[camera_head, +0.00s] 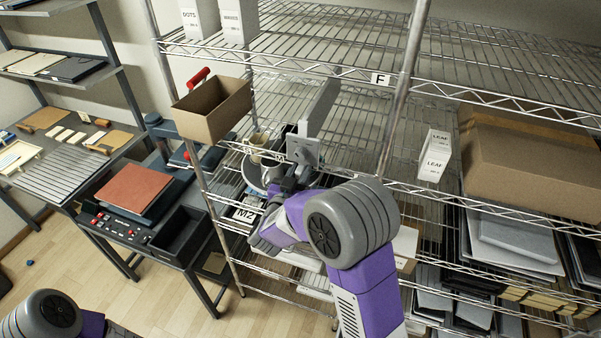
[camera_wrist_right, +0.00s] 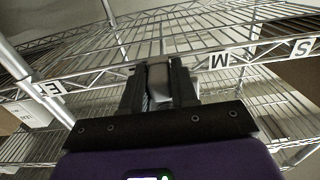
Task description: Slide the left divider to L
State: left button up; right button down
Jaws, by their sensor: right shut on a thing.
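A grey upright divider plate (camera_head: 318,106) stands on the wire shelf, left of the middle post in the head view. It has a lighter grey block (camera_head: 303,150) at its front end. My right gripper (camera_head: 291,180) is at this front end, at the shelf's edge. In the right wrist view the two dark fingers (camera_wrist_right: 159,88) are shut on a grey piece (camera_wrist_right: 159,76) of the divider. A label reading L is not visible to me. My left gripper is out of view; only part of that arm shows at the lower left.
An open cardboard box (camera_head: 213,110) is at the left post.

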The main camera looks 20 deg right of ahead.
jog(key=c, duration=1.3)
grip_release()
jog(key=shift+s+d+f, duration=0.1)
jog(key=shift+d, duration=0.05)
jog(key=o, duration=0.3)
jog(key=shift+s+d, duration=0.1)
jog(key=shift+s, duration=0.05)
jog(key=shift+o, duration=0.2)
jog(key=shift+s+a, duration=0.15)
jog(key=shift+a, duration=0.25)
jog(key=b+v, duration=0.1)
jog(key=v, duration=0.5)
jog(key=shift+s+a, duration=0.2)
jog(key=shift+s, duration=0.15)
